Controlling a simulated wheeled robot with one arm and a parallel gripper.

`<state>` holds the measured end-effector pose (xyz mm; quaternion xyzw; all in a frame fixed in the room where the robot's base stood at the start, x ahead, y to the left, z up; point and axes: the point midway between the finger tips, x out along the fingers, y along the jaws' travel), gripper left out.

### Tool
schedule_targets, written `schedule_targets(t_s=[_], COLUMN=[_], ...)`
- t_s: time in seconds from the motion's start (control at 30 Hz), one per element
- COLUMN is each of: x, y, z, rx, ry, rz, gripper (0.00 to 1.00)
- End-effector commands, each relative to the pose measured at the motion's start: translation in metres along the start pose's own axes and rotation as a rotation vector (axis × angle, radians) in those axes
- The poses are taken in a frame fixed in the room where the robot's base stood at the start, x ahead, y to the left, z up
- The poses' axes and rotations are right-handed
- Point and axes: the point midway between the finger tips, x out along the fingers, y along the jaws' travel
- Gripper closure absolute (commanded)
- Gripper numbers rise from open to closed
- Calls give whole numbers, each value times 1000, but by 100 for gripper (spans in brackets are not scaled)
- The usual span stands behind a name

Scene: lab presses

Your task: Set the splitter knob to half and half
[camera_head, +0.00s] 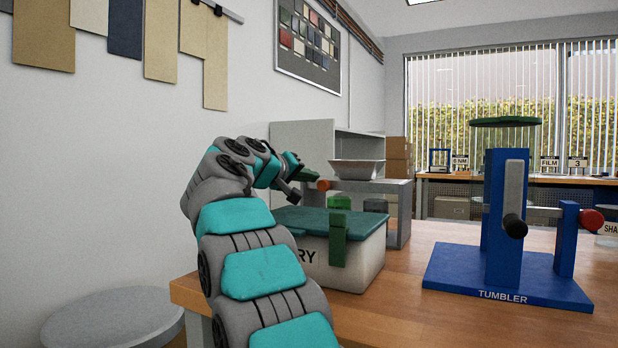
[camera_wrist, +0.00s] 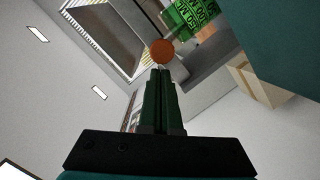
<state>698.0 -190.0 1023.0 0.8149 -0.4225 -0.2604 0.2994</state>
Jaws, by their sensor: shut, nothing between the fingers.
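The splitter looks like the grey stand (camera_head: 400,205) with a pale hopper (camera_head: 357,169) on top, beyond the lidded box. An orange-red round knob (camera_head: 323,185) is at its left side. The knob also shows in the wrist view (camera_wrist: 162,51), just beyond my fingertips. My gripper (camera_head: 312,175) has dark green fingers, shut and empty, close to the knob; in the wrist view the fingers (camera_wrist: 160,72) point at it. I cannot tell whether they touch it. A green block (camera_wrist: 190,18) with numbers shows beside the knob. The knob's setting is not readable.
A white box with a green lid (camera_head: 310,222) stands below my arm. A blue tumbler stand (camera_head: 507,270) is at right on the wooden table (camera_head: 420,320). A round grey stool (camera_head: 112,320) is at lower left. Table space between box and tumbler is clear.

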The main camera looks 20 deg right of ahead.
Motion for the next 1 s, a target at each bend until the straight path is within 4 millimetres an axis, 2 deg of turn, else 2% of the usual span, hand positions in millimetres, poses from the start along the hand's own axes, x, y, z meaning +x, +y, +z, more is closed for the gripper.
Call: schedule_targets(t_s=[0.13, 0.5, 1.0], x=[2, 8, 7], y=[6, 40, 43], z=[7, 42, 41], rx=[2, 1, 0], ry=[0, -5, -4], rz=[3, 2, -1], gripper=[100, 100, 100])
